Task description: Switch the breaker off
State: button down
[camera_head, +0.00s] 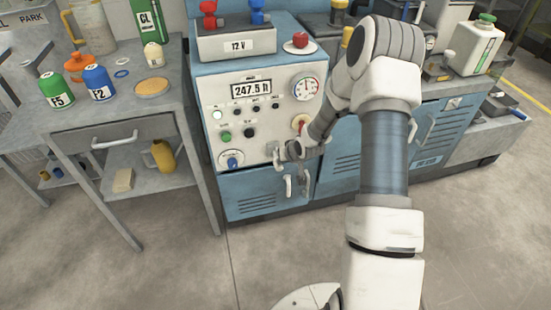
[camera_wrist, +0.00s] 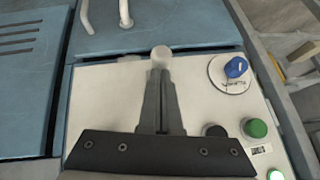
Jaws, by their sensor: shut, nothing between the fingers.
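A light grey, round-ended lever, apparently the breaker handle (camera_wrist: 161,54), is at the lower edge of the white control panel in the wrist view. In the head view a grey lever part (camera_head: 276,159) shows there, right of the blue rotary knob (camera_head: 232,161). My gripper (camera_wrist: 160,76) is shut and empty, its fingertips right at the round end. I cannot tell whether they touch it. In the head view my gripper (camera_head: 285,151) is in front of the panel's lower right, partly hiding the lever's mounting. No marking for the lever's position is readable.
The blue knob (camera_wrist: 235,67) and green button (camera_wrist: 254,128) are right of my gripper in the wrist view. Cabinet door handles (camera_head: 304,183) stick out below the panel. A steel table (camera_head: 122,113) with bottles stands left. Open floor lies in front.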

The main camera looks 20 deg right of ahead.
jog(key=shift+s+f+b, duration=0.2)
jog(key=shift+f+b, duration=0.05)
jog(key=shift+f, duration=0.3)
jog(key=shift+s+f+b, duration=0.2)
jog(key=shift+f, duration=0.3)
jog(key=shift+r, duration=0.25)
jog(key=shift+r+p, duration=0.7)
jog(key=shift+r, duration=0.05)
